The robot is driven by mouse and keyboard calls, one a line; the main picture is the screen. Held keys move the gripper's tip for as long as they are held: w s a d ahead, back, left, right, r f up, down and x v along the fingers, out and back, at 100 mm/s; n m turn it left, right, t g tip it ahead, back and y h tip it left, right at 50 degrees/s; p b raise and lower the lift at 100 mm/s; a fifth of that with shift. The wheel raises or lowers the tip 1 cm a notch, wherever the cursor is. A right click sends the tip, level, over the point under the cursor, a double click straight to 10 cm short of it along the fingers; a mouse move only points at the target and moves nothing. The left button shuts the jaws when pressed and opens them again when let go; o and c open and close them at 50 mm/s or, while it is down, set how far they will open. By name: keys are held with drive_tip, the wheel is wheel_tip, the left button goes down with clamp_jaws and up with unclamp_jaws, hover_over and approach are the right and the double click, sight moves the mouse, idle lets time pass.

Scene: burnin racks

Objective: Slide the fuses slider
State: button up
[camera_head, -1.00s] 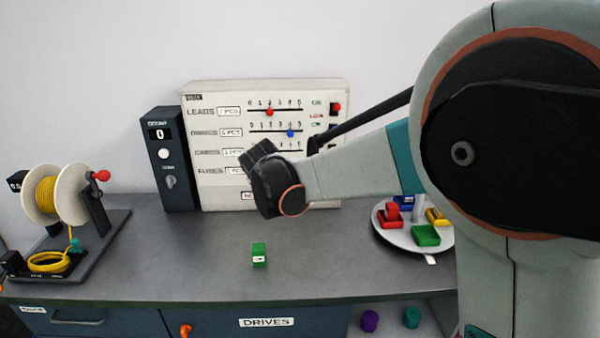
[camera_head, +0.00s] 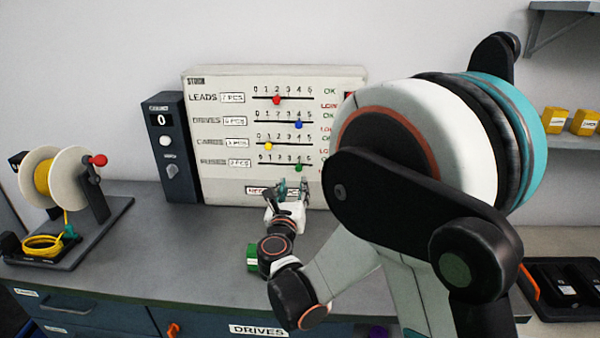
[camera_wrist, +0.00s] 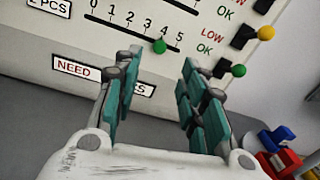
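The fuses slider is the bottom row of the white stock board (camera_head: 225,185), with a green knob (camera_head: 298,169) on a dark slot. The knob also shows in the wrist view (camera_wrist: 159,46), near the 4 of its 0 to 5 scale. My gripper (camera_head: 293,185) is just below and in front of that row. In the wrist view my gripper (camera_wrist: 161,65) is open, with teal finger pads apart. The knob appears between the fingertips, beyond them and nearer the left one; I see no contact. The NEED label (camera_wrist: 75,70) is partly hidden behind the left finger.
Red (camera_head: 276,99), blue (camera_head: 298,124) and yellow (camera_head: 268,146) knobs sit on the rows above. A green block (camera_head: 252,258) stands on the counter beside my arm. The dark counter box (camera_head: 170,150) and cable spool (camera_head: 62,180) are at left. The counter's middle-left is clear.

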sight(298, 169)
drive_tip(key=w, duration=0.3)
drive_tip(key=w+b, duration=0.1)
drive_tip(key=w, duration=0.3)
drive_tip(key=w+d+b, duration=0.1)
drive_tip(key=w, duration=0.2)
drive_tip(key=shift+w, duration=0.3)
drive_tip(key=shift+c, duration=0.3)
clamp_jaws()
